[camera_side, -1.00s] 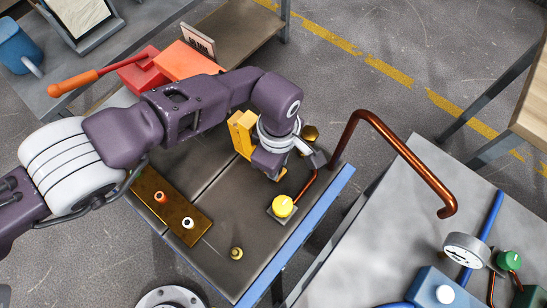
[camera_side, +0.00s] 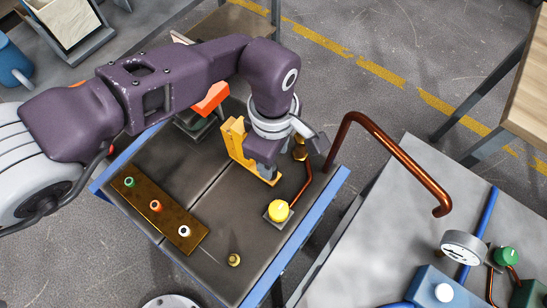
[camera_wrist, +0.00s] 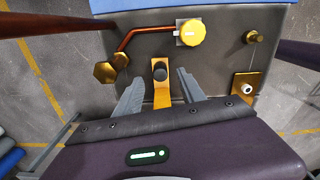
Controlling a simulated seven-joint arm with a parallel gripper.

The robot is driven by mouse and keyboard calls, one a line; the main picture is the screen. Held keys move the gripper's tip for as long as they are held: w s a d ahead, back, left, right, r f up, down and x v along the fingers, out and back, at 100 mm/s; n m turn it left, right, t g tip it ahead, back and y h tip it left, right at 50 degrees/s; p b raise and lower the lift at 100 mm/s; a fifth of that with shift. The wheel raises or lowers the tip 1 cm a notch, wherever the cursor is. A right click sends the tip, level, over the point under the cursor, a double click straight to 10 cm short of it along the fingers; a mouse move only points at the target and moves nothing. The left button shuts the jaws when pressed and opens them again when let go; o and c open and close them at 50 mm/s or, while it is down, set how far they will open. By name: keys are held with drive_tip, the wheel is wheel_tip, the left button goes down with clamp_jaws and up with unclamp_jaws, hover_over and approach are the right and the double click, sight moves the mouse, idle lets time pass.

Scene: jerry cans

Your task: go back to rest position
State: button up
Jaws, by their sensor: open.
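My gripper (camera_wrist: 158,90) is open over the dark tabletop, its two grey fingers spread apart in the wrist view. It also shows in the side view (camera_side: 263,168), pointing down beside an upright yellow-orange bracket (camera_side: 236,140). In the wrist view an orange piece with a dark knob (camera_wrist: 160,73) shows between the fingers. Neither finger is seen closed on it, and contact cannot be told. My arm reaches in from the left of the side view.
A yellow knob (camera_side: 278,211) with a copper pipe stands close to the gripper. A brass plate (camera_side: 185,222) with several coloured fittings lies to the left. A tall bent copper pipe (camera_side: 388,147) rises at the right, near a gauge (camera_side: 463,248). Open floor shows behind.

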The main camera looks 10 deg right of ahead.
idle(0.4)
drive_tip(key=w+r+n+t+h, duration=0.1)
drive_tip(key=w+r+n+h, duration=0.1)
drive_tip(key=w+r, duration=0.5)
drive_tip(key=w+a+r+m+t, duration=0.1)
drive_tip(key=w+a+r+m, duration=0.1)
drive_tip(key=a+r, duration=0.95)
drive_tip(key=w+a+r+m+t, duration=0.1)
drive_tip(key=a+r+m, duration=0.1)
drive_tip(key=a+r, duration=0.95)
drive_tip(key=s+a+r+m, duration=0.3)
drive_tip(key=s+a, duration=0.4)
drive_tip(key=a, duration=0.5)
drive_tip(key=s+a+f+m+t+y, duration=0.1)
drive_tip(key=s+a+f+m, duration=0.1)
drive_tip(key=s+a, duration=0.3)
drive_tip(key=s+a+f+m+t+y, duration=0.1)
drive_tip(key=s+a+f+m, duration=0.2)
drive_tip(key=s, duration=0.8)
drive_tip(key=shift+s+a+f+m+t, duration=0.3)
drive_tip(key=shift+a+m, duration=0.1)
drive_tip(key=shift+a, duration=0.8)
